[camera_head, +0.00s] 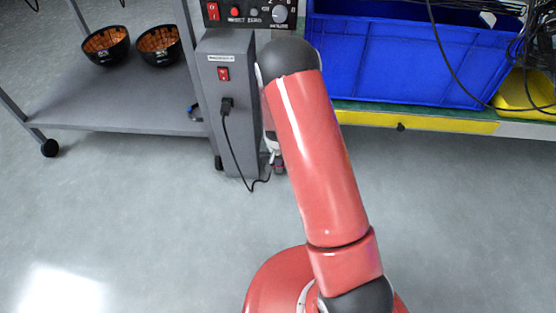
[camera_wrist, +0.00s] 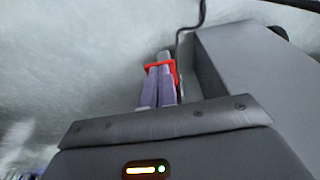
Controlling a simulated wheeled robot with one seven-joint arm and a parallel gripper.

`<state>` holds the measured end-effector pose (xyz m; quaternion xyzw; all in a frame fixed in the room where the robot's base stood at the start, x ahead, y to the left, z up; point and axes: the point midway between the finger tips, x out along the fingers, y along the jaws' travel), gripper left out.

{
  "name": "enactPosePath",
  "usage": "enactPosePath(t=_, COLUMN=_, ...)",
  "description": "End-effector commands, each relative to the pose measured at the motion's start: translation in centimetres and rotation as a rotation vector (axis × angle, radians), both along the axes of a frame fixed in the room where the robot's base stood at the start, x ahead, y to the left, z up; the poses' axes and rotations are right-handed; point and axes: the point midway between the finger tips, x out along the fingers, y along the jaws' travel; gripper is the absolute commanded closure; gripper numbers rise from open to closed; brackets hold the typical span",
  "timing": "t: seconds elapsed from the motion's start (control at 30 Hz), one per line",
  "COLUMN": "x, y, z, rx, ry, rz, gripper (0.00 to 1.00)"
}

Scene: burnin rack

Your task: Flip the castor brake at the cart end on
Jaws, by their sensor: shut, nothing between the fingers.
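My gripper (camera_wrist: 160,72) points down beside the grey power cabinet (camera_wrist: 245,65) in the wrist view. Its two purple-grey fingers are together with nothing between them. A small red part (camera_wrist: 151,66) shows at the fingertips; I cannot tell whether it is the castor brake or whether the fingers touch it. In the head view my gripper (camera_head: 276,160) is low at the cabinet's right side, mostly hidden by my red arm. The grey cart (camera_head: 110,105) stands at left, with a black castor (camera_head: 49,148) at its left corner. No brake lever is clearly visible there.
The grey cabinet (camera_head: 228,140) carries a red switch and a plugged black cable (camera_head: 238,150) that hangs near my gripper. Two black bowls (camera_head: 106,45) (camera_head: 158,43) stand on the cart shelf. A blue crate (camera_head: 400,55) sits on a bench at right. The floor in front is clear.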

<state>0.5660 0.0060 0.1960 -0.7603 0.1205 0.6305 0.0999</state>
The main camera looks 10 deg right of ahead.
Motion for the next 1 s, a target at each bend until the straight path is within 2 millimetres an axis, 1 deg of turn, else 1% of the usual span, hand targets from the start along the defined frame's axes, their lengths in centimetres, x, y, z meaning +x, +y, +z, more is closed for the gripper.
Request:
enactPosePath(t=0.03, x=-0.1, y=0.0, z=-0.4, rx=0.001, ry=0.002, rz=0.0, gripper=1.0)
enactPosePath(t=0.5, x=-0.4, y=0.2, z=-2.6, rx=0.0, ry=0.001, rz=0.0, gripper=1.0)
enactPosePath(t=0.7, x=-0.5, y=0.2, z=-2.9, rx=0.0, ry=0.0, rz=0.0, gripper=1.0)
enactPosePath(t=1.0, x=-0.5, y=0.2, z=-2.9, rx=0.0, ry=0.0, rz=0.0, gripper=1.0)
